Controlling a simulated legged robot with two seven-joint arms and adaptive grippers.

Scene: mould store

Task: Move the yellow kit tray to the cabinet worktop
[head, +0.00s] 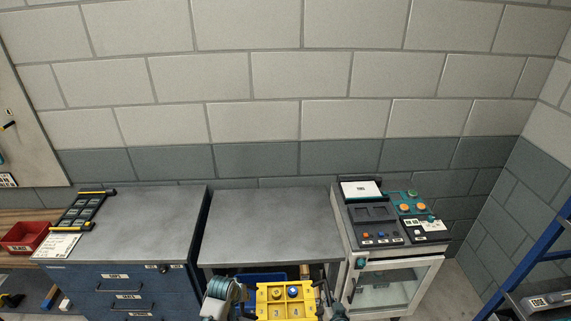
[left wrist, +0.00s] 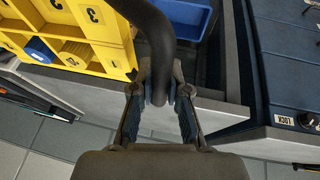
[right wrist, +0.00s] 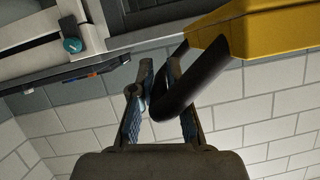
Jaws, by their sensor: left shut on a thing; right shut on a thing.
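The yellow kit tray (head: 268,292) is at the bottom centre of the head view, cut off by the frame edge, with numbered compartments. A round blue item lies in one compartment. In the left wrist view the tray (left wrist: 103,57) shows at upper left. My left gripper (left wrist: 160,90) is shut on its black handle. My right gripper (right wrist: 160,90) is shut on the other black handle; the tray's yellow side (right wrist: 265,32) shows at upper right. In the head view my right gripper (head: 330,298) is beside the tray's right side. The cabinet worktop (head: 140,225) is grey, above blue drawers at left.
A black rack (head: 83,211) and a white sheet (head: 57,246) lie on the worktop's left part; its middle and right are bare. A bare grey table (head: 270,225) stands centre. A machine (head: 395,235) is right of it, a red bin (head: 25,237) far left.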

